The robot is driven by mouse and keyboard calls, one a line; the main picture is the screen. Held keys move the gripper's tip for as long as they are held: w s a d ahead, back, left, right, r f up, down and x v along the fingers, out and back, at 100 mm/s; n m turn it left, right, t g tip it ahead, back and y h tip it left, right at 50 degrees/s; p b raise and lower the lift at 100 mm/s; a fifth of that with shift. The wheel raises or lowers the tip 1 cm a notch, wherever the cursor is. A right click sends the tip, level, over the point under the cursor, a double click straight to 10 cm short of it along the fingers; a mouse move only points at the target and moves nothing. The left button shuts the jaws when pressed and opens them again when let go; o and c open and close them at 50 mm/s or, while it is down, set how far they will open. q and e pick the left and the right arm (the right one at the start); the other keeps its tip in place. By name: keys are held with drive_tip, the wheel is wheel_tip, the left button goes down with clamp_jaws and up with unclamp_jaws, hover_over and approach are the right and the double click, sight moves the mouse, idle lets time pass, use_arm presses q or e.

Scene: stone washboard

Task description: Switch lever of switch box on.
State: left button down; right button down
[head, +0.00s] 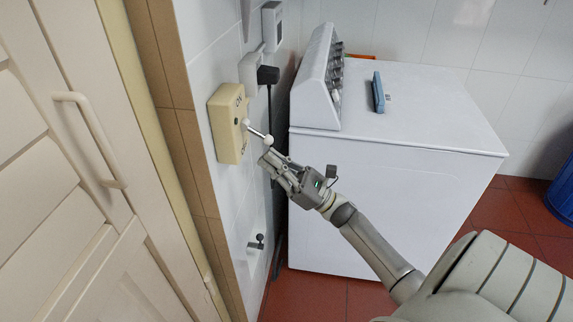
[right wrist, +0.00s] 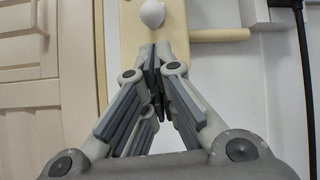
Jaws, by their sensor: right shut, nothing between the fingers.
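The switch box (head: 228,122) is a cream-yellow box on the tiled wall in the head view, with raised lettering on its face. Its lever (head: 258,132) is a thin rod with a white ball at its end, sticking out from the box and slanting down to the right. My right gripper (head: 267,158) is shut and empty, its tips just below the lever's ball. In the right wrist view the box (right wrist: 127,30) stands beyond the fingertips (right wrist: 155,50), and the white ball (right wrist: 152,14) shows just above them. Whether they touch cannot be told. My left gripper is not in view.
A white washing machine (head: 400,190) stands right of the wall, with a blue object (head: 378,92) on top. A black plug (head: 268,75) and cable hang right of the box. A cream cabinet door (head: 60,200) with a handle (head: 88,135) is at left.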

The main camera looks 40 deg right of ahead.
sight(258, 135)
drive_tip(key=shift+p+x, duration=0.35)
drive_tip(key=shift+x, duration=1)
drive_tip(key=shift+s+d+r+p, duration=0.15)
drive_tip(key=shift+s+d+p, duration=0.05)
drive_tip(key=shift+p, duration=0.25)
drive_tip(key=shift+s+d+r+g+h+p, duration=0.2)
drive_tip(key=shift+g+h+p, duration=0.2)
drive_tip(key=shift+g+p, duration=0.15)
wheel_tip(258, 135, up, 7)
drive_tip(key=s+d+g+h+p, duration=0.2)
drive_tip(key=g+p, duration=0.3)
drive_tip(key=p, duration=0.3)
drive_tip(key=shift+s+d+f+n+h, duration=0.2)
drive_tip(key=shift+s+n+h, duration=0.1)
drive_tip(key=shift+h, duration=0.6)
